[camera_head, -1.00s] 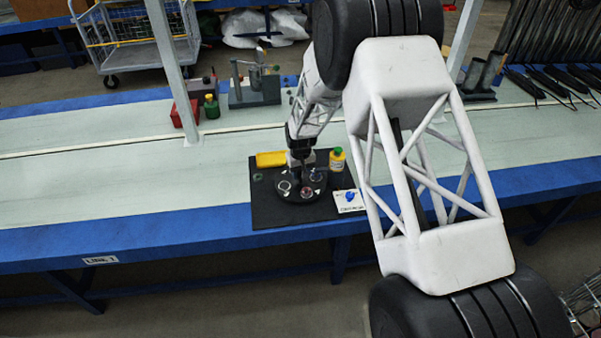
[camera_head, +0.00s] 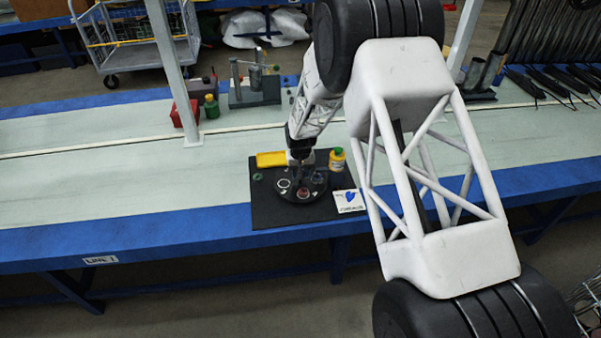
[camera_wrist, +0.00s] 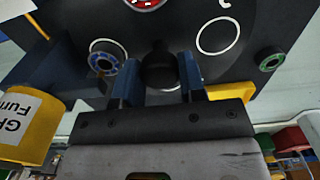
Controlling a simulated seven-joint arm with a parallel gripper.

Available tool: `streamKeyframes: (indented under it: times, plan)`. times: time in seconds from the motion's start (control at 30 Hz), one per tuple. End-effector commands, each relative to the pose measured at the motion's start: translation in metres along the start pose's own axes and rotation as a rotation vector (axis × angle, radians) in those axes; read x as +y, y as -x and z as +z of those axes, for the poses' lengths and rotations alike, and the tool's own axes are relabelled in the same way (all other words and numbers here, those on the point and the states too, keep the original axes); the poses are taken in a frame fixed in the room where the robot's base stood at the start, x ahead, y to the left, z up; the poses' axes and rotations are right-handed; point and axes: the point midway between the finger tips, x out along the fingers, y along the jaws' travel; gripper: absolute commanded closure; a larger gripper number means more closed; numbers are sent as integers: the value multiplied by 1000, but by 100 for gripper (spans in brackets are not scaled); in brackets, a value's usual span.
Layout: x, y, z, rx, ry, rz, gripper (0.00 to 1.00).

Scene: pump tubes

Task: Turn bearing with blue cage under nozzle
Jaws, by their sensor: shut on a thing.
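A round black turntable (camera_head: 300,195) sits on a black mat. My gripper (camera_wrist: 160,85) points down over its middle, with its two blue fingers shut on the dark central knob (camera_wrist: 159,66). The bearing with the blue cage (camera_wrist: 104,62) lies on the turntable, left of the fingers in the wrist view. A bearing with a red cage (camera_wrist: 145,3) is at the top edge there, and at the turntable's front in the head view (camera_head: 303,192). An empty white ring mark (camera_wrist: 217,35) is also on the turntable. I cannot clearly make out the nozzle.
A yellow bottle (camera_head: 337,159) stands at the mat's back right, large at left in the wrist view (camera_wrist: 20,125). A yellow block (camera_head: 270,159) lies behind the turntable. A green-ringed bearing (camera_wrist: 270,62) and a white card (camera_head: 349,200) lie beside it.

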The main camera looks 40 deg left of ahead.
Motion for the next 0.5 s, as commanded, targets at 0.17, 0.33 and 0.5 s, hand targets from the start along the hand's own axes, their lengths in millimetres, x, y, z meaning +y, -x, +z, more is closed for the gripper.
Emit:
streamKeyframes:
  times: [0.17,0.33,0.5]
  plan:
    - [0,1,-1,2,0,0,46]
    - [0,1,-1,1,0,0,37]
    - [0,1,0,1,0,0,37]
